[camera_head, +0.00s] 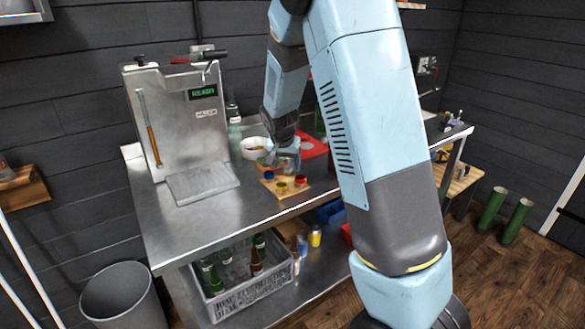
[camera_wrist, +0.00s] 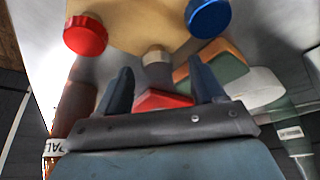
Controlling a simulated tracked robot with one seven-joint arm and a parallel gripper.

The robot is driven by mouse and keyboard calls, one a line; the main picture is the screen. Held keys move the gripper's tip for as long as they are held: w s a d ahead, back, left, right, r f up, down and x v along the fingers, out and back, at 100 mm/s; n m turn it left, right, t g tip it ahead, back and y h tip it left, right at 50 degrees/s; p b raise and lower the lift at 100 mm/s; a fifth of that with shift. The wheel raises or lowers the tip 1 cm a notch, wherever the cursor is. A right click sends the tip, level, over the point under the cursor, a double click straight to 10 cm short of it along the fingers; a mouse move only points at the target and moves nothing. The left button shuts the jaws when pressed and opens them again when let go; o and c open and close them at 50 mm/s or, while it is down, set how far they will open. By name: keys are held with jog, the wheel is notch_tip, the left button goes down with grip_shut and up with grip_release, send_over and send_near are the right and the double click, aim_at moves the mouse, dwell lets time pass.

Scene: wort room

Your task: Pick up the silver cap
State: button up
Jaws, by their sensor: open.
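In the wrist view a small silver cap (camera_wrist: 157,56) shows at the edge of a pale wooden board (camera_wrist: 135,22), in the gap between my fingers. A red cap (camera_wrist: 86,34) and a blue cap (camera_wrist: 208,17) are on the board on either side. My gripper (camera_wrist: 160,82) is open, with nothing held between its fingers. In the head view my gripper (camera_head: 284,160) hangs just above the back of the wooden board (camera_head: 292,193) on the steel bench. The blue cap (camera_head: 269,175) shows there, but I cannot make out the silver cap.
A steel machine with a display (camera_head: 178,115) stands left of the board. A white bowl (camera_head: 253,152) and a red tray (camera_head: 313,146) are close behind my gripper. A crate of bottles (camera_head: 245,292) sits below the bench (camera_head: 190,232). The bench front left is clear.

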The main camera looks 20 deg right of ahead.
jog(key=shift+c, duration=0.2)
jog(key=c, duration=1.1)
